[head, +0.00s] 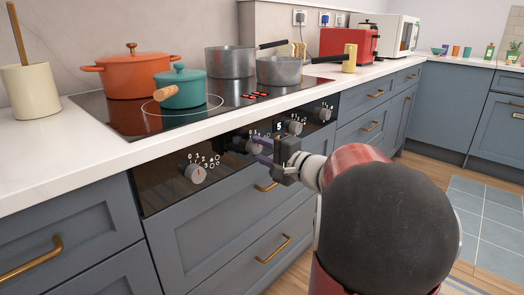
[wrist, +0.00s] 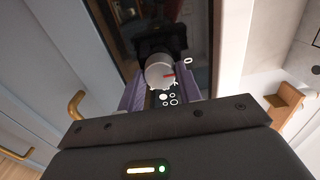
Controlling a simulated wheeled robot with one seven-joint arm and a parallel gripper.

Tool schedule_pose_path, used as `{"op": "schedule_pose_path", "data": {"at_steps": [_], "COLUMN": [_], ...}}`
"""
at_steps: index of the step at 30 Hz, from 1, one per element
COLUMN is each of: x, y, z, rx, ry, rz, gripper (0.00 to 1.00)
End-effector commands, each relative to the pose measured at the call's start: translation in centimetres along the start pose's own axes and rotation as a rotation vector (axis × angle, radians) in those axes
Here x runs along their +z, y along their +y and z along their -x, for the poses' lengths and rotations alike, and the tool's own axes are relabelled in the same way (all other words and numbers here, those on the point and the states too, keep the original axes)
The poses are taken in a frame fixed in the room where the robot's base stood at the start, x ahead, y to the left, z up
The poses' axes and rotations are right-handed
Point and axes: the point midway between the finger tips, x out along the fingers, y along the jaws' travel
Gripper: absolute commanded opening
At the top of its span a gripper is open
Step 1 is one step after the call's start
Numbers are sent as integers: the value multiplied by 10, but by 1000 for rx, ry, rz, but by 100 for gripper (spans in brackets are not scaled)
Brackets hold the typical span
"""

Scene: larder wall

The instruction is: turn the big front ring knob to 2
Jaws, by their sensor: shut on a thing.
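The control panel (head: 165,190) is a dark strip on the counter front, with several grey knobs and printed digits. My gripper (head: 250,148) is at the second knob from the left (head: 252,146), which it partly hides in the head view. In the wrist view the purple fingers of my gripper (wrist: 163,80) are shut on either side of this round knob (wrist: 158,71). Its red mark points to the right, roughly towards the printed 0 (wrist: 187,61). Ring symbols show beside the knob; the other digits are hidden or unclear. The leftmost knob (head: 196,173) is clear of my gripper.
Two more knobs (head: 295,127) (head: 324,114) sit to the right. Above is a black hob (head: 187,141) with an orange pot (head: 130,78), a teal pot (head: 181,88) and two grey pans. Drawers with brass handles (head: 273,249) lie below the panel.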

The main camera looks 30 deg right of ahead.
Motion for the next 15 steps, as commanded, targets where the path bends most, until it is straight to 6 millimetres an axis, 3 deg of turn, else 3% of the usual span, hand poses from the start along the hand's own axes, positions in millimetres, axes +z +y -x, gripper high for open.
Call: {"op": "schedule_pose_path", "data": {"at_steps": [8,15], "x": [0,0], "y": [2,2], "z": [0,0], "rx": [1,0], "ry": [0,0], "rz": [-98,-290], "gripper": [12,12]}}
